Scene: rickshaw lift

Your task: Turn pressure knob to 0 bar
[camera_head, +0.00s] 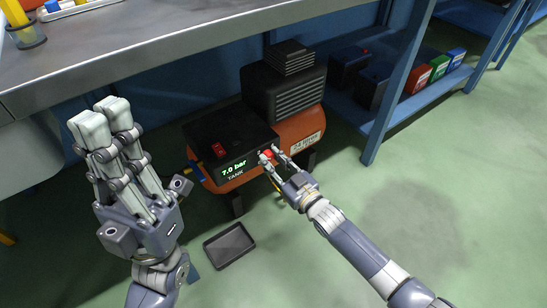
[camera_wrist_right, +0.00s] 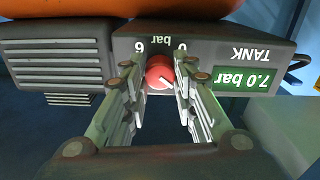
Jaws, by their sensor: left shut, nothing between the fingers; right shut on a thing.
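The red pressure knob (camera_head: 266,155) is on the front of the compressor's black control box (camera_head: 218,134). In the right wrist view the knob (camera_wrist_right: 159,72) sits between upside-down marks 6 and 0, with a white pointer line toward the lower right of the picture. My right gripper (camera_head: 268,157) is shut on the knob, with a finger at each side (camera_wrist_right: 160,78). The green display (camera_head: 234,169) reads 7.0 bar, labelled TANK. My left gripper (camera_head: 102,118) is shut and empty, raised at the left, away from the compressor.
The compressor's orange tank (camera_head: 295,125) stands on the floor beneath a grey workbench (camera_head: 180,45). A red switch (camera_head: 219,150) is on the box top. A black tray (camera_head: 229,246) lies on the floor. A blue shelf post (camera_head: 392,95) stands right; the floor there is clear.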

